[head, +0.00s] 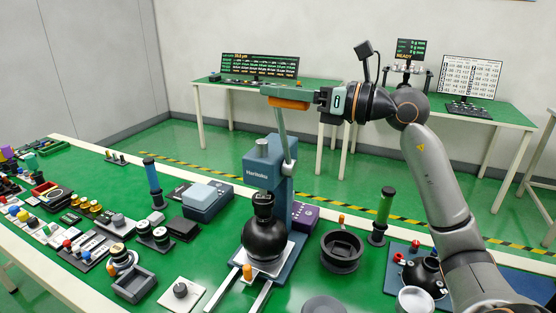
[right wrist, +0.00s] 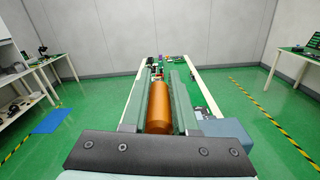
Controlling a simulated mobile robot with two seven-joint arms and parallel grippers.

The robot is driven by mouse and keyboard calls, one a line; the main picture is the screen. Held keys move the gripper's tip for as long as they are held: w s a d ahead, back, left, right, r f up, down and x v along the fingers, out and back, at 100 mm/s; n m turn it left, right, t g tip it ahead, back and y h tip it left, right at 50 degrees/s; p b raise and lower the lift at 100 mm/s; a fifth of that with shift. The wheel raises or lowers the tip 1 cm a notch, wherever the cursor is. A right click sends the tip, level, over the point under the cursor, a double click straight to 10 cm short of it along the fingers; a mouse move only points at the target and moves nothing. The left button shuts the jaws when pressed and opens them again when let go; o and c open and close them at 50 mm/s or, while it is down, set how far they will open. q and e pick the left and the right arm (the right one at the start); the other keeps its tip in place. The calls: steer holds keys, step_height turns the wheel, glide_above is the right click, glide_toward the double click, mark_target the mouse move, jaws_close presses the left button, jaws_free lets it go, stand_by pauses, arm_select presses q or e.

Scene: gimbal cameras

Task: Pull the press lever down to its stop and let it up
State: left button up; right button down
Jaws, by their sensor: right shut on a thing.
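The blue press (head: 268,170) stands upright on the green table, with a black ball-shaped part (head: 264,238) under its head on a pale plate. Its grey lever (head: 282,132) rises steeply from the press head. My right gripper (head: 284,100) is shut on the orange lever handle (head: 291,104) at the lever's top. In the right wrist view, the orange handle (right wrist: 159,106) lies between the two green fingers. My left gripper is not in view.
A dark round bowl (head: 341,251) and a green cylinder (head: 384,207) stand right of the press. A blue-grey box (head: 203,200) and a blue cylinder (head: 153,180) stand left of it. Many small parts crowd the table's left. The air around the lever is clear.

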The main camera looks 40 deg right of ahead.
steer(key=shift+w+d+f+h, duration=0.1)
steer(key=shift+w+f+h, duration=0.05)
steer(key=shift+f, duration=0.2)
steer(key=shift+w+d+f+h, duration=0.1)
steer(key=shift+f+h, duration=0.05)
steer(key=shift+f, duration=0.2)
steer(key=shift+w+d+r, duration=0.25)
steer(key=shift+d, duration=0.2)
steer(key=shift+w+d+r+p, duration=0.15)
steer(key=shift+w+d+p, duration=0.3)
steer(key=shift+d, duration=0.3)
steer(key=c, duration=0.8)
jaws_free()
steer(key=shift+d, duration=0.2)
steer(key=o, duration=0.4)
steer(key=shift+d, duration=0.25)
steer(key=shift+c, duration=0.2)
steer(key=o, duration=0.4)
steer(key=shift+a+r, duration=0.15)
steer(key=shift+r, duration=0.05)
steer(key=shift+o, duration=0.2)
steer(key=shift+s, duration=0.1)
